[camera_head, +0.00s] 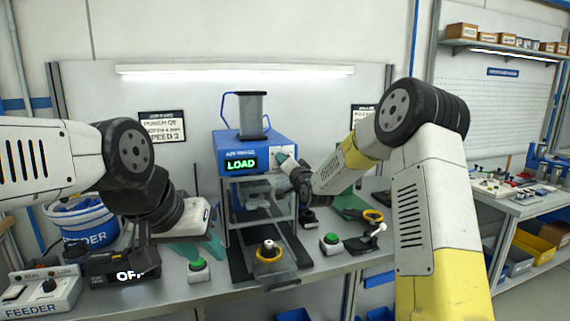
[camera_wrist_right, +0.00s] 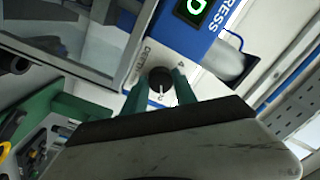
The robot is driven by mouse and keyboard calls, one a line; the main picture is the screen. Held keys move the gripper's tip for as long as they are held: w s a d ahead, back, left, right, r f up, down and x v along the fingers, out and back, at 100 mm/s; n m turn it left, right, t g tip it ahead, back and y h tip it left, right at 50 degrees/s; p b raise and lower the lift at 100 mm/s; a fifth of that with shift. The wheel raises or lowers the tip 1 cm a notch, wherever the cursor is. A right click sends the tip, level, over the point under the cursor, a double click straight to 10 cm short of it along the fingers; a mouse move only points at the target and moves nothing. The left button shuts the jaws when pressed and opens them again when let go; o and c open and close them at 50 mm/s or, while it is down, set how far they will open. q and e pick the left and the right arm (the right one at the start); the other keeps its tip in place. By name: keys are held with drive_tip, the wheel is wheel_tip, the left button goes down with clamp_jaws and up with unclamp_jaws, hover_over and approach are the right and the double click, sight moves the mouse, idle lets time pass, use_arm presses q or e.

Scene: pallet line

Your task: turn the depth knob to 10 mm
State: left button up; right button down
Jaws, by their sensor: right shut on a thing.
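The press (camera_head: 262,150) stands at the back of the bench with a blue head and a green LOAD display. The black depth knob (camera_wrist_right: 160,79) sits on its white panel, with a white pointer line aimed toward the lower edge in the right wrist view. DEPTH lettering and small digits surround it; the exact setting is hard to read. My right gripper (camera_wrist_right: 158,90) is shut on the knob, one green finger on each side. In the head view the right hand largely hides the knob. My left gripper (camera_head: 203,248) hangs over the bench at left, its green fingers apart and empty.
A green button box (camera_head: 197,269) is beneath the left fingers and another (camera_head: 331,243) stands right of the press. A blue bucket (camera_head: 84,225) and feeder box (camera_head: 40,292) fill the left.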

drive_tip(key=c, duration=1)
unclamp_jaws()
drive_tip(key=v, duration=0.8)
drive_tip(key=shift+w, duration=0.1)
